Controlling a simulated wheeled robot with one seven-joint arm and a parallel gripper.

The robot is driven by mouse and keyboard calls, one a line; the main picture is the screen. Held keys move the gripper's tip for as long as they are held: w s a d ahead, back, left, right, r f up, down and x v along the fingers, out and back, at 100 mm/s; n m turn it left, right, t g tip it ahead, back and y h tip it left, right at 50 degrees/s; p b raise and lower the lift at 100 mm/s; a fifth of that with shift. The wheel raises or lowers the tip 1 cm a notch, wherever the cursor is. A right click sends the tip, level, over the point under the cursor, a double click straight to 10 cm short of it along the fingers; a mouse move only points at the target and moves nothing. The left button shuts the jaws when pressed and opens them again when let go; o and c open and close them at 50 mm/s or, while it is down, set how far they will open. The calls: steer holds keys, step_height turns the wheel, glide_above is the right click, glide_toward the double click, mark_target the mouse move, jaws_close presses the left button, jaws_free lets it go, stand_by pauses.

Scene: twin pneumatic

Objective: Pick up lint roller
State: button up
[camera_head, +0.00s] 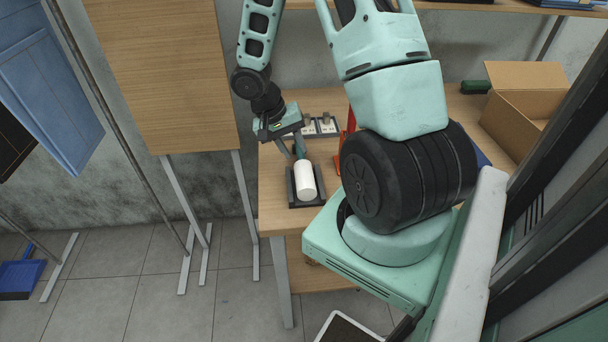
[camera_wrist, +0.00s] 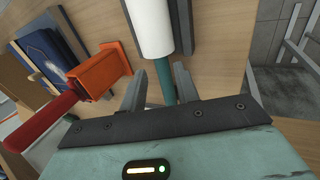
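The lint roller has a white roll (camera_head: 306,181) and a teal handle, and lies in a dark holder (camera_head: 320,197) on the wooden table's left end. In the wrist view its white roll (camera_wrist: 150,28) is at the top, with the teal handle (camera_wrist: 167,80) pointing towards me. My gripper (camera_head: 292,153) is at the handle end. In the wrist view my gripper (camera_wrist: 160,84) is open, its two fingers on either side of the handle, the right one closer to it. I cannot tell whether either finger touches the handle.
An orange object with a red handle (camera_wrist: 100,72) lies to the left of the roller in the wrist view. A power strip (camera_head: 322,128) is behind the holder. An open cardboard box (camera_head: 525,95) stands at the table's right. A wooden panel (camera_head: 165,75) stands left of the table.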

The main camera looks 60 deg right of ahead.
mark_target(299, 160)
steer(key=shift+p+x, duration=0.3)
steer(key=shift+x, duration=2)
steer(key=shift+w, duration=0.1)
jaws_close()
steer(key=shift+r, duration=0.1)
step_height(299, 160, up, 10)
